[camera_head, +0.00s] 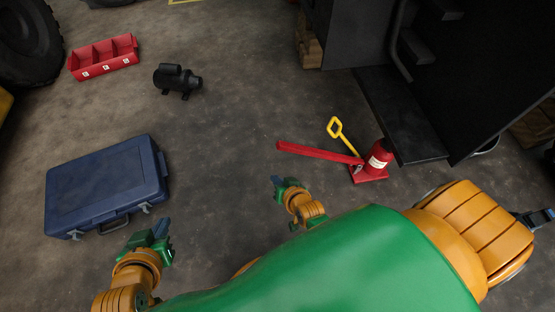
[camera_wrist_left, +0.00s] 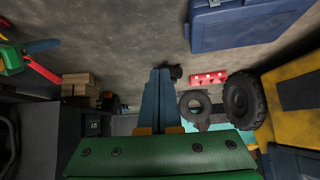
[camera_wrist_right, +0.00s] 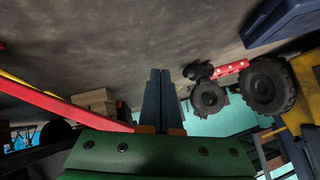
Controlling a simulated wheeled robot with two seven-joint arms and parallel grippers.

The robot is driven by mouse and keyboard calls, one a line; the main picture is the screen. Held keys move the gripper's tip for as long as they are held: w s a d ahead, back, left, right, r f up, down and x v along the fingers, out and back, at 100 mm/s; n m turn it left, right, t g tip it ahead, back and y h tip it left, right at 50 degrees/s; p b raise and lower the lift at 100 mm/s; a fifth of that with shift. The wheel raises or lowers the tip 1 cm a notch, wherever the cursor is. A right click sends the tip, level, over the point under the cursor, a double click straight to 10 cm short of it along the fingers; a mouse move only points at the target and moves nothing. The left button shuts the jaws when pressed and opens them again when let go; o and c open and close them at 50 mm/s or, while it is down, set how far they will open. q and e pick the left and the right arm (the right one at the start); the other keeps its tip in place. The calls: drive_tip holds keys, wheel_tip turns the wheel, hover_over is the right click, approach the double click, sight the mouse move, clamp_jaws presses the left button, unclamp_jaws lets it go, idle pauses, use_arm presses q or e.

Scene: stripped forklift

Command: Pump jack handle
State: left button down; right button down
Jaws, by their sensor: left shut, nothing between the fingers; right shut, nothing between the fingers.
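The red bottle jack (camera_head: 378,158) stands on the floor beside the dark forklift body. Its long red handle (camera_head: 318,152) reaches out to the left, slightly raised at its free end. The handle also crosses the left side of the right wrist view (camera_wrist_right: 70,110). My right gripper (camera_head: 277,182) is shut and empty, a little below and left of the handle's free end in the head view, apart from it. My left gripper (camera_head: 162,226) is shut and empty, near the blue case and far from the jack. In the left wrist view, the handle (camera_wrist_left: 42,70) appears at the left edge.
A yellow-handled tool (camera_head: 340,131) is just behind the red handle. The forklift (camera_head: 415,120) blocks the right side. A blue case (camera_head: 105,185) lies at left. A black motor (camera_head: 178,79) and a red bin (camera_head: 104,58) are farther back. The middle floor is clear.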

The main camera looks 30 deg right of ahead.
use_arm(q)
drive_tip(key=s+a+f+g+y, duration=0.1)
drive_tip(key=s+f+g, duration=0.2)
drive_tip(key=s, duration=0.3)
drive_tip(key=shift+s+a+f+g+p, duration=0.3)
drive_tip(key=shift+s+a+g+p, duration=0.1)
drive_tip(key=shift+g, duration=0.2)
